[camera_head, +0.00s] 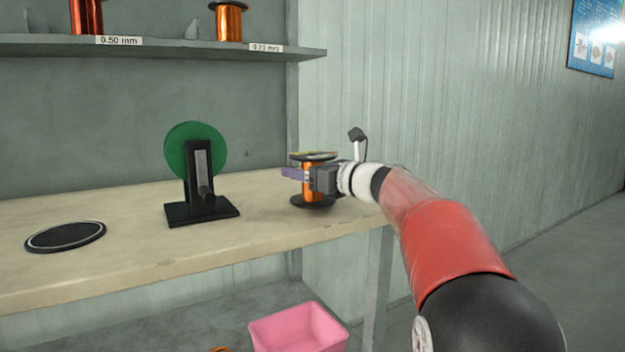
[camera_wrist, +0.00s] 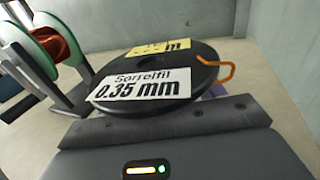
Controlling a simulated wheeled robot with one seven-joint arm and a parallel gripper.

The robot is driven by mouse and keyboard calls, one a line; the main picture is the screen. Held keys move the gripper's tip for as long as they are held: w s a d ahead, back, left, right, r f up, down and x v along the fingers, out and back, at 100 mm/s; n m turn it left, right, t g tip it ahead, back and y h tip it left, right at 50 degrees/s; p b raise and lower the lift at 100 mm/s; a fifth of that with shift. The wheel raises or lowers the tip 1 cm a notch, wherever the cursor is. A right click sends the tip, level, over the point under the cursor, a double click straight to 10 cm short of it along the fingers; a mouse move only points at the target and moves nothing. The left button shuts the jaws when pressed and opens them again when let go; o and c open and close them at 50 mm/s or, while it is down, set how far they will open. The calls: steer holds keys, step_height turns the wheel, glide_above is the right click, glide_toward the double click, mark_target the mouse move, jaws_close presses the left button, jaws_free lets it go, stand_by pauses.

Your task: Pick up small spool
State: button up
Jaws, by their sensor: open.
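A spool (camera_head: 312,190) of copper-coloured wire with black flanges stands upright at the right end of the workbench. In the wrist view its black top flange (camera_wrist: 192,82) carries a white label reading "0.35 mm" and a yellow label, with an orange wire end sticking out at the right. My gripper (camera_head: 302,175) is open at the spool's wire section, between the flanges. A purple finger shows at the spool's left side. In the wrist view the flange hides most of the fingers, so I cannot tell whether they touch the spool.
A stand with a green disc (camera_head: 190,145) is left of the spool on the workbench (camera_head: 130,250). A round black pad (camera_head: 65,236) lies further left. Two larger spools (camera_head: 229,22) (camera_head: 86,17) stand on the shelf (camera_head: 180,46) above. A pink bin (camera_head: 298,330) is below.

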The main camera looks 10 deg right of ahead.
steer(key=c, duration=1.1)
steer(key=shift+c, duration=0.6)
steer(key=shift+r, duration=0.15)
